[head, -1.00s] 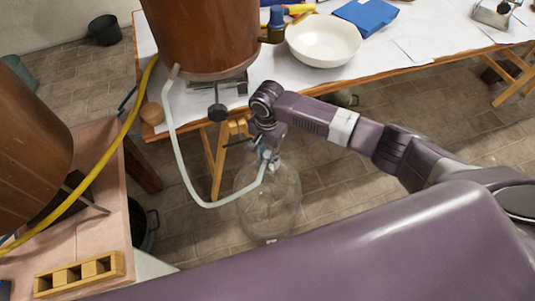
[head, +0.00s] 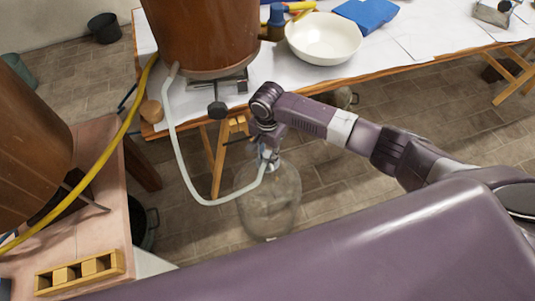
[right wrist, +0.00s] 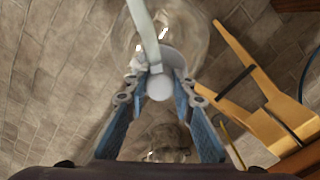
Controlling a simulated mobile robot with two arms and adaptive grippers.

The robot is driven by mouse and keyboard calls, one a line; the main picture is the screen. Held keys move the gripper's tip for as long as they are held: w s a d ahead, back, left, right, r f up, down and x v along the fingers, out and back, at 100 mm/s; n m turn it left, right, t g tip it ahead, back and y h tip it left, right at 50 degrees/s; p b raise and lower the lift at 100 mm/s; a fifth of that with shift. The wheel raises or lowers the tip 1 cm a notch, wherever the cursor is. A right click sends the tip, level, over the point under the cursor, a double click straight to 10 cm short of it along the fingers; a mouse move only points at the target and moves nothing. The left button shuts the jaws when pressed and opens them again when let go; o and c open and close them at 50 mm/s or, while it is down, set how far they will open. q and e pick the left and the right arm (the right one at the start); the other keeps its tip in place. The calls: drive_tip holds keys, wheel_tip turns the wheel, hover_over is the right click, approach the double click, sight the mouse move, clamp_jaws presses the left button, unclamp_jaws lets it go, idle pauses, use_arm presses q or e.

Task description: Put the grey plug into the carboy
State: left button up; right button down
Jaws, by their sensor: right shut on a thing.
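The clear glass carboy (head: 270,212) stands on the tiled floor below the table edge. My right gripper (head: 268,160) is at its neck from above, and its blue fingers (right wrist: 160,90) are shut on the grey plug (right wrist: 160,86) in the right wrist view. A pale hose (head: 188,170) runs from the brown vessel down to the plug. The plug is over or at the carboy's mouth; I cannot tell whether it is seated, as the gripper hides the mouth in the head view. My left gripper is not in view.
A brown vessel (head: 200,35) and a white bowl (head: 323,38) stand on the white-covered table. A second brown vessel (head: 30,145) and a yellow hose (head: 110,150) are at the left. A wooden trestle leg (head: 218,165) stands close beside the carboy.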

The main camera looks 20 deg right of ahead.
drive_tip(key=shift+f, duration=0.4)
idle(0.9)
drive_tip(key=shift+f+p, duration=0.2)
drive_tip(key=shift+p, duration=0.35)
idle(0.4)
drive_tip(key=shift+f, duration=0.25)
idle(0.7)
drive_tip(key=c, duration=1.6)
unclamp_jaws()
drive_tip(key=shift+r, duration=0.1)
drive_tip(key=shift+r+p, duration=3.45)
drive_tip(key=shift+p, duration=0.9)
